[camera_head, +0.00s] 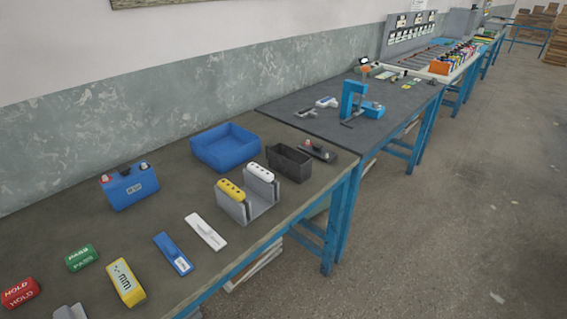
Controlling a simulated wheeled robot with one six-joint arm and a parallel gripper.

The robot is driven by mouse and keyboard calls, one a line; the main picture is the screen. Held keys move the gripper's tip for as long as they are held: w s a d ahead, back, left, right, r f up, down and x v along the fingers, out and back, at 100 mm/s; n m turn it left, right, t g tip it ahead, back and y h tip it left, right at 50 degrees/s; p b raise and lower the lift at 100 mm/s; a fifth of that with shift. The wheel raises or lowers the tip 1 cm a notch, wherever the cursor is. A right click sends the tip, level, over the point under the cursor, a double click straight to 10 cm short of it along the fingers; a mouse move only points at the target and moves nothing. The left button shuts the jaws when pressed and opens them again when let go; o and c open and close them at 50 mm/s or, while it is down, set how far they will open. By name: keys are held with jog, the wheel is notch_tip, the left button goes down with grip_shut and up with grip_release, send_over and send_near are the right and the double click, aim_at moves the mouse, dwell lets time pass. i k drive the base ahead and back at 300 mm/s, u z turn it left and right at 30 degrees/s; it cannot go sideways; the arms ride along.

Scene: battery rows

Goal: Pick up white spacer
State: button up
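A flat white piece (206,232) with a raised rib lies on the near table, right of a flat blue piece (172,254) with a white label. A second white piece (261,172), rounded with dark dots on top, sits in a grey slotted holder (262,205) behind a similar yellow piece (231,190). I cannot tell from their looks which white piece is the spacer. The flat one lies apart from its neighbours.
A blue open bin (226,148), black box (289,163) and blue battery (130,187) stand behind. Yellow (126,283), green (81,257) and red (19,292) blocks lie at lower left. The dark table (300,108) carries a blue clamp-like tool (352,100). Floor at right is clear.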

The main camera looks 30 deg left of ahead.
aim_at(267, 176)
jog(key=u, duration=0.15)
jog(key=i, duration=0.75)
jog(key=u, duration=0.85)
jog(key=i, duration=0.6)
jog(key=u, duration=0.5)
